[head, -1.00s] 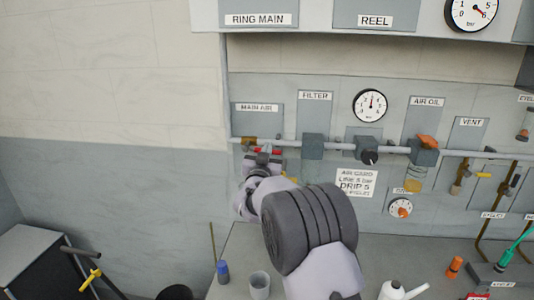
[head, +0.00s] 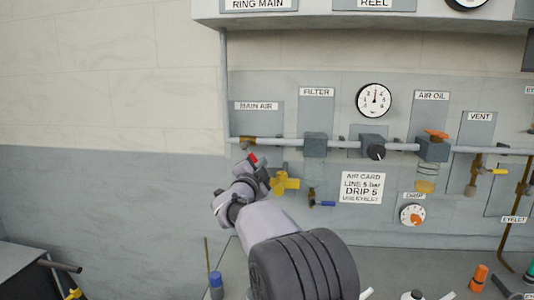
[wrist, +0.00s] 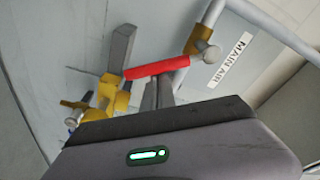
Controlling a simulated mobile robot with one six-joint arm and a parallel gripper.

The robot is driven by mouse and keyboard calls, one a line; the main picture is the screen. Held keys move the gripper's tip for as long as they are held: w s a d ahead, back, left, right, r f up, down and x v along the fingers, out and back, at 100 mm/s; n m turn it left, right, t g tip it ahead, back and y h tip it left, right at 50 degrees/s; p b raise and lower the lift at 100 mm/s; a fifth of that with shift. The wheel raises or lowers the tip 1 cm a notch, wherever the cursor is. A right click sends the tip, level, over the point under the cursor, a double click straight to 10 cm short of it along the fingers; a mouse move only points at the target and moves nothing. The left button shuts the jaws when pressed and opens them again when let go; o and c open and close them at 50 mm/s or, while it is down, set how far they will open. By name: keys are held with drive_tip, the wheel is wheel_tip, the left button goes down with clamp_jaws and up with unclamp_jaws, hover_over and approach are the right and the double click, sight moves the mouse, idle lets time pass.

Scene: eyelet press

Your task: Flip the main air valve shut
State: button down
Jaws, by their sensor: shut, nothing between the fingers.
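The main air valve's red handle (head: 253,159) shows as a small tilted red piece below the MAIN AIR plate in the head view. In the wrist view the whole red handle (wrist: 157,68) lies just beyond my fingertips. My gripper (wrist: 158,88) is shut and empty, with its tips right at the handle's near side. I cannot tell whether they touch it. In the head view my gripper (head: 258,170) is just below the handle and partly hides the valve. A brass fitting (head: 247,140) sits on the pipe above. The handle's pivot is not clear.
A yellow fitting (head: 285,182) stands close to the right of my gripper; its brass body (wrist: 112,95) is left of the fingers in the wrist view. The filter (head: 315,145) and a blue-handled drain (head: 323,203) are further right. The wall at left is clear.

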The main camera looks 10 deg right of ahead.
drive_tip(key=shift+w+a+f+m+g+b, duration=0.2)
drive_tip(key=shift+a+f+m, duration=0.35)
drive_tip(key=shift+m, duration=0.7)
drive_tip(key=shift+w+a+f+m+g+b, duration=0.1)
drive_tip(key=shift+w+a+f+m, duration=0.15)
drive_tip(key=shift+a+m, duration=0.75)
drive_tip(key=shift+w+a+f+m+g+b, duration=0.15)
drive_tip(key=shift+a+f+m, duration=0.25)
drive_tip(key=shift+m, duration=1.05)
drive_tip(key=d, duration=0.4)
drive_tip(key=v, duration=1)
drive_tip(key=shift+s+b, duration=0.2)
drive_tip(key=shift+b, duration=0.1)
